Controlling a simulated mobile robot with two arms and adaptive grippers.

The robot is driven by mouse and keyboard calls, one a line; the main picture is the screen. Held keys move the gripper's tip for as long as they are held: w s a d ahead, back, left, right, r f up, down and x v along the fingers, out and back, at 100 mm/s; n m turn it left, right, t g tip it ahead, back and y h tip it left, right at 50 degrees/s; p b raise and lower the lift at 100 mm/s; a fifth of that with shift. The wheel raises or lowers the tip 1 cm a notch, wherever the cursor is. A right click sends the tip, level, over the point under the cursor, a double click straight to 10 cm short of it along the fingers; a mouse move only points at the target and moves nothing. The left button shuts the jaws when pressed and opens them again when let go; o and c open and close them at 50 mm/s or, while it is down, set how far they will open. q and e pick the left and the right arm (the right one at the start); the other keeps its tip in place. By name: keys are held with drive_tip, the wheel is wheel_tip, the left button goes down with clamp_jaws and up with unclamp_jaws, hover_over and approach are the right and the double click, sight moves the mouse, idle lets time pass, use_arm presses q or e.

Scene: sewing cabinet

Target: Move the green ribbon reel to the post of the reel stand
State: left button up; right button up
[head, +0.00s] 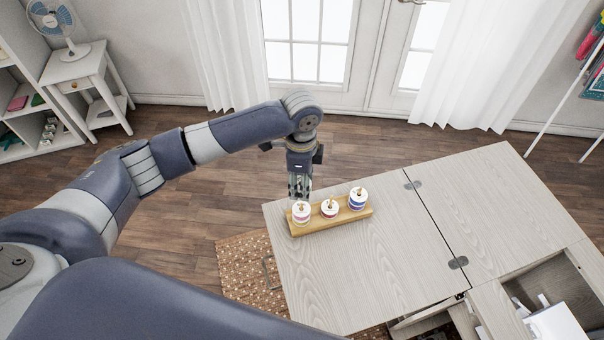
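The reel stand (345,221) is a light wooden bar with posts, lying near the far left edge of the cabinet top. Three white-topped reels sit on it: a left reel with a pinkish-purple side (301,213), a middle one with a reddish side (329,209) and a right one with a blue band (358,200). My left gripper (299,194) points down just over or behind the left reel. Its fingers are too small to tell whether they are open or touch the reel. I see no clearly green reel. My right gripper is not in view.
The pale wooden cabinet top (365,270) is clear around the stand, with hinges at its seam. An open compartment (560,285) with white items is at lower right. A woven rug (245,270) lies left of the cabinet. A side table with a fan (50,25) stands far left.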

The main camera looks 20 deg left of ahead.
use_arm(q)
drive_tip(key=shift+m, duration=0.6)
drive_tip(key=f+b, duration=0.5)
drive_tip(key=f, duration=0.1)
drive_tip(key=shift+w+b, duration=0.25)
drive_tip(key=shift+b, duration=0.15)
drive_tip(key=shift+r+p, duration=0.35)
drive_tip(key=shift+p, duration=0.05)
drive_tip(key=shift+f, duration=0.15)
drive_tip(key=shift+f, duration=0.2)
drive_tip(key=shift+f, duration=0.5)
